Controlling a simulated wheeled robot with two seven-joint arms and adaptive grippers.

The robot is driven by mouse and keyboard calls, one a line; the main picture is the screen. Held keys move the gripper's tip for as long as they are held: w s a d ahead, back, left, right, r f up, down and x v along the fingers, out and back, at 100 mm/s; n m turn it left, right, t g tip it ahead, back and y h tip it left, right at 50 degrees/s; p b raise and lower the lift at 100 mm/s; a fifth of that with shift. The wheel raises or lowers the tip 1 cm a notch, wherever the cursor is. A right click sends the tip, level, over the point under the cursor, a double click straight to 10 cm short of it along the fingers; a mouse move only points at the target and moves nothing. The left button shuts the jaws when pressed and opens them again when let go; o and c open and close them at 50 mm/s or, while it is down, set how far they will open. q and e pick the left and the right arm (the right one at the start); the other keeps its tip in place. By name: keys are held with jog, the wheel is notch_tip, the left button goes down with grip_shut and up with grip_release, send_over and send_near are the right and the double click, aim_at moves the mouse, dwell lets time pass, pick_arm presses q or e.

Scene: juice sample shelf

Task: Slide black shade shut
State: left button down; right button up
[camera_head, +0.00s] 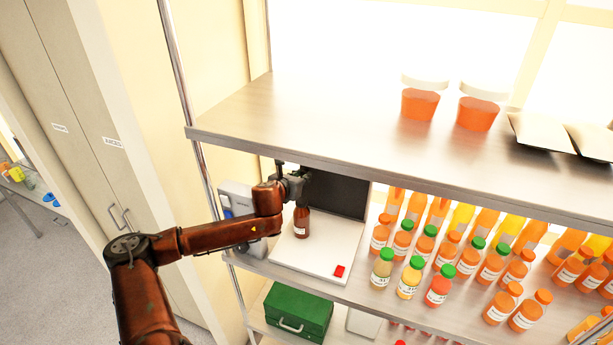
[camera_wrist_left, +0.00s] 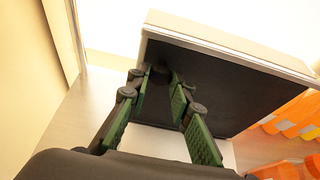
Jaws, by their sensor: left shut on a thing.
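The black shade (camera_head: 342,196) is a dark upright panel at the back of a white device on the middle shelf. It fills much of the left wrist view (camera_wrist_left: 225,92) as a black face with a pale top edge. My left gripper (camera_head: 297,178) is at the shade's left part, just under the upper shelf. In the left wrist view its green-padded fingers (camera_wrist_left: 161,76) close in on a small dark knob on the shade. A brown bottle (camera_head: 301,222) with a white label stands upright on the device's white base (camera_head: 320,250), below the gripper. My right gripper is out of view.
The upper shelf (camera_head: 300,115) runs close above my left gripper. Several juice bottles (camera_head: 438,287) stand right of the device. A grey-white instrument (camera_head: 238,203) sits at the left behind my forearm. A green box (camera_head: 298,312) is on the lower shelf.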

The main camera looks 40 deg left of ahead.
pick_arm(q)
jog(key=c, duration=1.7)
grip_release()
jog(key=shift+a, duration=0.35)
jog(key=shift+c, duration=0.2)
jog(key=shift+d, duration=0.1)
jog(key=v, duration=0.7)
jog(key=shift+s, duration=0.25)
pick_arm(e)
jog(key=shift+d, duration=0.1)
pick_arm(q)
jog(key=shift+d, duration=0.15)
